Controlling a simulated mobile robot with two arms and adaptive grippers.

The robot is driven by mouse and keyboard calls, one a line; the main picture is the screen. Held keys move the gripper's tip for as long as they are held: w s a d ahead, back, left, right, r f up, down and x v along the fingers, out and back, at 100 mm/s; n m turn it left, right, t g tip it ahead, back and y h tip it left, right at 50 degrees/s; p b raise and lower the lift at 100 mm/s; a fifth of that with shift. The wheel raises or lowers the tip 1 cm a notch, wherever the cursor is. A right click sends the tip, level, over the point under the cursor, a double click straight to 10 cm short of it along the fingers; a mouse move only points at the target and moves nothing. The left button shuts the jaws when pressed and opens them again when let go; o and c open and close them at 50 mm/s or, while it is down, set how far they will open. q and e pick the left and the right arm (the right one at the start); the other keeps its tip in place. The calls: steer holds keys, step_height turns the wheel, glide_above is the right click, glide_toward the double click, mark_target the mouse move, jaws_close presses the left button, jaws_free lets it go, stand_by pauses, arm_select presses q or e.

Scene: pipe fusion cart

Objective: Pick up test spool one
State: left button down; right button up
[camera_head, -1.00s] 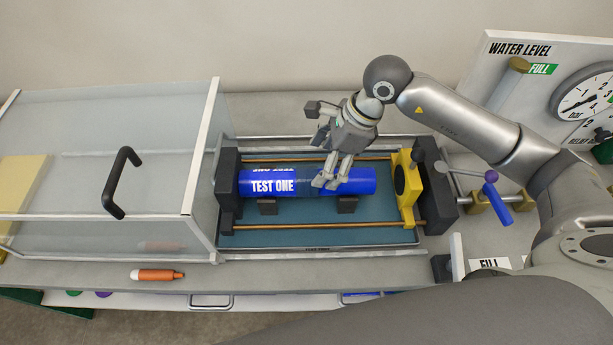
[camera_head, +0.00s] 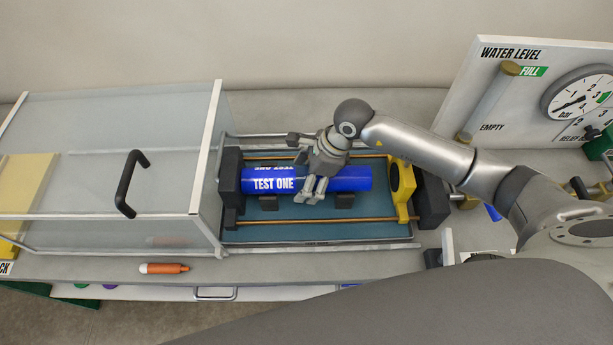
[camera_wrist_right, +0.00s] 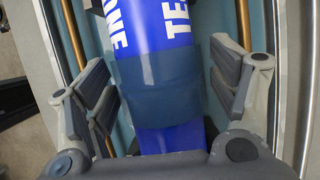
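Test spool one (camera_head: 350,179) is a blue cylinder lettered "TEST ONE" with a darker middle band. It lies level on dark supports in the cart's bay, between a dark end block (camera_head: 230,184) and a yellow clamp (camera_head: 402,184). My right gripper (camera_head: 316,190) is over its middle, partly hiding the band. In the right wrist view its fingers (camera_wrist_right: 170,90) are spread on both sides of the spool (camera_wrist_right: 155,25), level with the dark band. My left gripper is not in view.
A clear cover with a black handle (camera_head: 129,183) stands left of the bay. Copper-coloured rods (camera_head: 310,220) run along the bay. An orange marker-like object (camera_head: 164,268) lies on the front ledge. A gauge panel (camera_head: 510,95) stands at the right.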

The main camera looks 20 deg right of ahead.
steer(key=c, duration=1.2)
steer(key=shift+r, duration=0.1)
steer(key=shift+c, duration=0.3)
